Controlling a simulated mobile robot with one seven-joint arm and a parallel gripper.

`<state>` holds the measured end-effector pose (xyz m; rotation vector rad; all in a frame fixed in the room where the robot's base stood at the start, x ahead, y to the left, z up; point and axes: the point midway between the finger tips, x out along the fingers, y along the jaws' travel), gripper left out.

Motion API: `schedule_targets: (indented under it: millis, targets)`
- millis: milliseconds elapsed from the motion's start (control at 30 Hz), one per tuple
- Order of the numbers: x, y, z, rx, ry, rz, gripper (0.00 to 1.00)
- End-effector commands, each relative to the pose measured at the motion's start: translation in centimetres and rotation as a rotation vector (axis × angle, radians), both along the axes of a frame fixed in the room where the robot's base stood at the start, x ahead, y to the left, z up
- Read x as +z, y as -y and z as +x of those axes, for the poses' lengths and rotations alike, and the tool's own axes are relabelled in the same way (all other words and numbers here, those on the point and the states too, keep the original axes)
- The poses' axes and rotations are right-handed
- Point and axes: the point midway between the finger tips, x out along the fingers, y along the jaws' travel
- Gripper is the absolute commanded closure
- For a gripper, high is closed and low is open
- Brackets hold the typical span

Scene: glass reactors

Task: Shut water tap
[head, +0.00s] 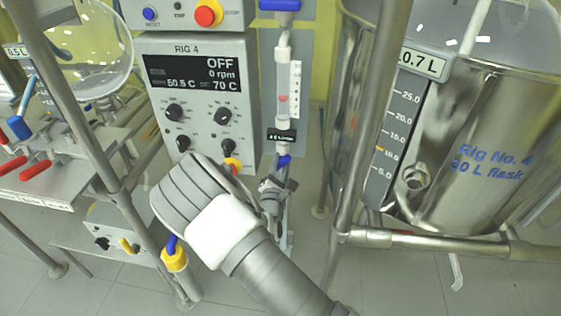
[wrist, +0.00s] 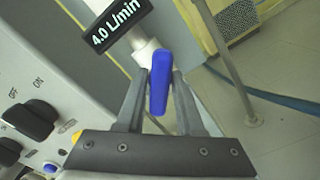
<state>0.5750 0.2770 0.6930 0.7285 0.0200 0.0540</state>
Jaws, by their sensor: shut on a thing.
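The water tap's blue lever (wrist: 159,84) is between the two fingers of my gripper (wrist: 158,78) in the wrist view. The fingers are shut on it, one on each side. The lever points down the picture from a pale pipe fitting (wrist: 146,50), below the 4.0 L/min display (wrist: 115,24). In the head view the blue tap lever (head: 284,161) shows small under the flowmeter tube (head: 283,88). My arm reaches up from the bottom there, and its bulky wrist hides part of the area left of the tap.
The Rig 4 control panel (head: 199,82) stands left of the tap, with its display reading OFF, 0 rpm. A metal post (head: 358,130) and the large 30 L flask vessel (head: 480,150) are to the right. A yellow-collared fitting (head: 174,260) is below my wrist.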

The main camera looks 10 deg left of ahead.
Motion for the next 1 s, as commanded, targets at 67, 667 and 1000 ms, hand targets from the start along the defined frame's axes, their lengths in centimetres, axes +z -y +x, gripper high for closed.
schedule_targets:
  millis: [67,667,1000]
  targets:
    - [0.11,0.1,0.01,-0.002,-0.007,0.071,1.0]
    - [-0.44,0.09,-0.05,0.001,-0.037,0.614,1.0]
    - [-0.42,0.02,-0.07,0.002,-0.047,0.8,1.0]
